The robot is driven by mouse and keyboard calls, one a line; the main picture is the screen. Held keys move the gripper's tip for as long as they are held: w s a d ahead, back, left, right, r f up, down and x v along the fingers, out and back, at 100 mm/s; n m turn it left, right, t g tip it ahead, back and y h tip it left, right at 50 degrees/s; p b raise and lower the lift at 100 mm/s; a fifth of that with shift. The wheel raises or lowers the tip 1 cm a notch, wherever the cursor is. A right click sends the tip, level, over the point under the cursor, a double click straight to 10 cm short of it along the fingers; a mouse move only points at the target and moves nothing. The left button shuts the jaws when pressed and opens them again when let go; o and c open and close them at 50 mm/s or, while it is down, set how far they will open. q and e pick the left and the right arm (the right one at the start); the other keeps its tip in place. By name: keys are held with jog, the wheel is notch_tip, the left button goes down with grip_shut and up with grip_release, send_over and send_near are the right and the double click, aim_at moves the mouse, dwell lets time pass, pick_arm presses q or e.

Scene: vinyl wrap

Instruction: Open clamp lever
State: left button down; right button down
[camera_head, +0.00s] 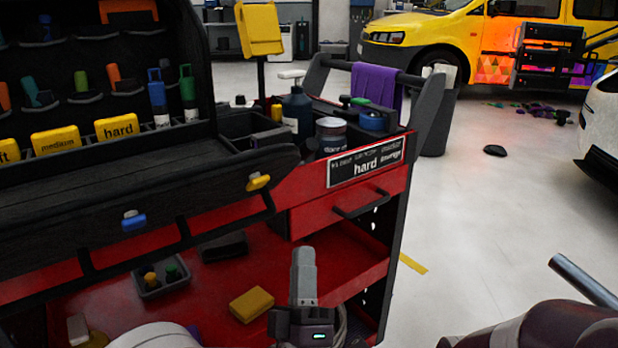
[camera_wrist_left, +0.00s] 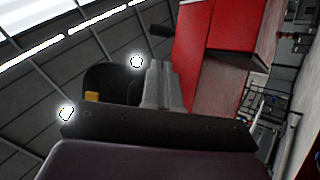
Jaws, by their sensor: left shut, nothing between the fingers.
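No part is plainly marked as the clamp lever. A small yellow latch-like piece (camera_head: 258,181) and a small blue one (camera_head: 134,219) sit on the front edge of the black tool case (camera_head: 120,180); I cannot tell if either is the clamp lever. My left gripper (camera_head: 303,252) points up in front of the red cart (camera_head: 310,190), below and to the right of the yellow piece. Its grey fingers are together and empty; they also show in the left wrist view (camera_wrist_left: 162,75), apart from the red cart surfaces. My right gripper is not in view.
A yellow block (camera_head: 251,304) and a small tray (camera_head: 162,279) lie on the lower shelf. A yellow van (camera_head: 440,40) stands behind. The floor right of the cart is mostly clear.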

pick_arm(q)
jog(key=b, duration=0.3)
send_near(305, 156)
jog(key=x, duration=0.7)
jog(key=shift+f, duration=0.1)
